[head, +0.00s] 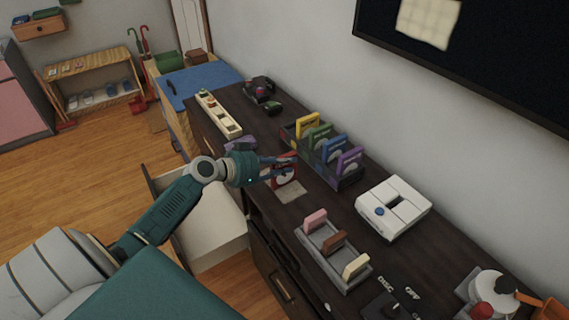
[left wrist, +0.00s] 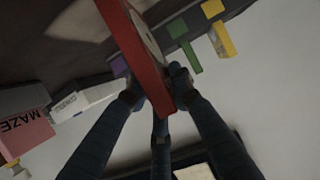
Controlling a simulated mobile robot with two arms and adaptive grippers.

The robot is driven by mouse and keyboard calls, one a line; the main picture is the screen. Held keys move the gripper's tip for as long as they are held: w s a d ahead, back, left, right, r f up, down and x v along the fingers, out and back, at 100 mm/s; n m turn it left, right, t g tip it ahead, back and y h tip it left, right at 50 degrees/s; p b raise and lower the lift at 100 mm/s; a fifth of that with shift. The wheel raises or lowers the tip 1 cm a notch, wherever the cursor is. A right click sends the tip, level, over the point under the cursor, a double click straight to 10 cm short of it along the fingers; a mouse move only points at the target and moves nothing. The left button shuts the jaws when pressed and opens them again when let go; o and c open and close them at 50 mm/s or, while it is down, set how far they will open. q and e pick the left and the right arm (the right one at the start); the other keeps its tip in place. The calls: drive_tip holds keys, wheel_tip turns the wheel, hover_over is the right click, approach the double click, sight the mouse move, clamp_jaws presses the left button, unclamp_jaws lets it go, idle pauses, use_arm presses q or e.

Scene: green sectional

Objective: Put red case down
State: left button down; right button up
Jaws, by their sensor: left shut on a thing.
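My left gripper (head: 287,167) reaches over the dark cabinet top and is shut on the red case (head: 281,180). In the left wrist view the red case (left wrist: 147,62) is seen edge-on between the fingers (left wrist: 160,95). In the head view the fingers hide part of the case. A pale square patch (head: 290,193) on the cabinet top shows just below the case. I cannot tell whether the case touches it. My right gripper is not in view.
A dark rack (head: 318,165) with yellow, green, blue and purple cases stands behind the gripper. A grey tray (head: 324,251) with upright pieces and a white console (head: 392,208) are to the right. An open drawer (head: 207,218) juts out below the arm. The wall is behind.

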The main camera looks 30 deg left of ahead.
use_arm(q)
drive_tip(key=shift+f, duration=0.2)
drive_tip(key=c, duration=1.5)
unclamp_jaws()
drive_tip(key=shift+c, duration=0.2)
drive_tip(key=shift+r, duration=0.15)
